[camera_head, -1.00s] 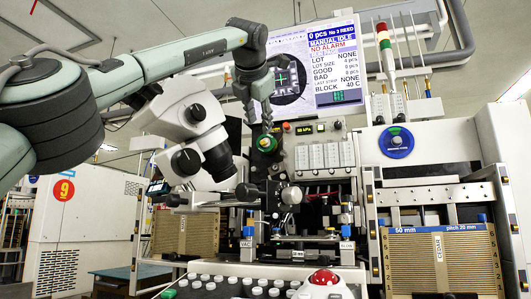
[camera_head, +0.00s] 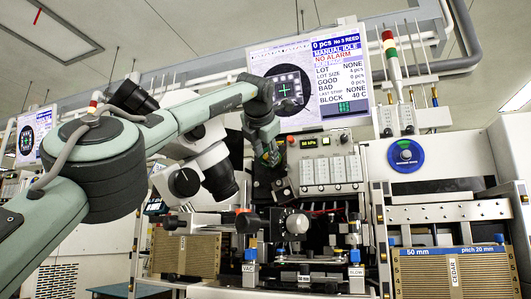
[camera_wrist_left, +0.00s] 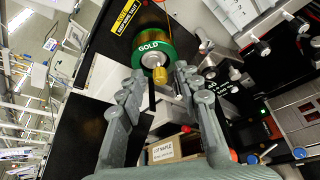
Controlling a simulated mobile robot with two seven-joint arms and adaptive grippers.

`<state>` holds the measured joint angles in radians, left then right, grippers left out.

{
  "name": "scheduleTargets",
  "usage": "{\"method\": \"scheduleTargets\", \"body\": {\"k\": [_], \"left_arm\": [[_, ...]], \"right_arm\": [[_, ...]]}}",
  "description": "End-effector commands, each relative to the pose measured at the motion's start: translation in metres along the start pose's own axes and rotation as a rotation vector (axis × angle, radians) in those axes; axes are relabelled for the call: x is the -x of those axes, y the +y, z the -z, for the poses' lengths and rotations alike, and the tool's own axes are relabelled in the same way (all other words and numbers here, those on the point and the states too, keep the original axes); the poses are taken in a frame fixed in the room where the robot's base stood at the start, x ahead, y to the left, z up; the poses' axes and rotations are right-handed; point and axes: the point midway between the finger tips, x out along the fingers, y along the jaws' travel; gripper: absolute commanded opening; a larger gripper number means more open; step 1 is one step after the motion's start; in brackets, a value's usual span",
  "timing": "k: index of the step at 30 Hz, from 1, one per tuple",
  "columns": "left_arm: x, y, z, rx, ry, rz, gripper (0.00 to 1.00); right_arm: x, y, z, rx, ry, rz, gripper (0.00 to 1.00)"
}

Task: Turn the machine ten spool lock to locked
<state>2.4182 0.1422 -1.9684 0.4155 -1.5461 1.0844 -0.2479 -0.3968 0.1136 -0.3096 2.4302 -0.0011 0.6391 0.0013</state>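In the left wrist view a spool (camera_wrist_left: 148,45) with a green rim marked GOLD is mounted on a dark panel. A silver hub and a brass knob (camera_wrist_left: 187,82) stick out from its centre. My left gripper (camera_wrist_left: 159,74) is open, its two grey fingers apart, with the hub and knob showing between and just beyond the fingertips. I cannot tell whether either finger touches the knob. In the head view my left gripper (camera_head: 268,153) is in front of the machine's upper panel and hides the spool. My right gripper is not in view.
A screen (camera_head: 310,85) reading MANUAL IDLE and NO ALARM is above the panel. A microscope (camera_head: 205,165) is close by on the left.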

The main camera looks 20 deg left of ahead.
Motion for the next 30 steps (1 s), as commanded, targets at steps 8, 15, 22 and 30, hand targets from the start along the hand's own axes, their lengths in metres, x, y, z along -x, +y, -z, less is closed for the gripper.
{"method": "scheduleTargets", "body": {"k": [8, 15, 22, 30], "left_arm": [[0.000, 0.000, 0.000, 0.000, 0.000, 0.000, 0.13], [0.001, 0.000, 0.000, 0.000, 0.000, 0.000, 0.00], [0.000, -0.001, 0.000, -0.019, 0.000, -0.007, 0.00], [0.000, -0.002, 0.001, -0.136, 0.000, -0.055, 0.00]], "right_arm": [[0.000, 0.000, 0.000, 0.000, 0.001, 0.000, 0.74], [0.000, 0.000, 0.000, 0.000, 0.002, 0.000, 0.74], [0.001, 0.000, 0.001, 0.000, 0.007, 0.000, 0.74], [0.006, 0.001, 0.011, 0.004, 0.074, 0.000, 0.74]]}}
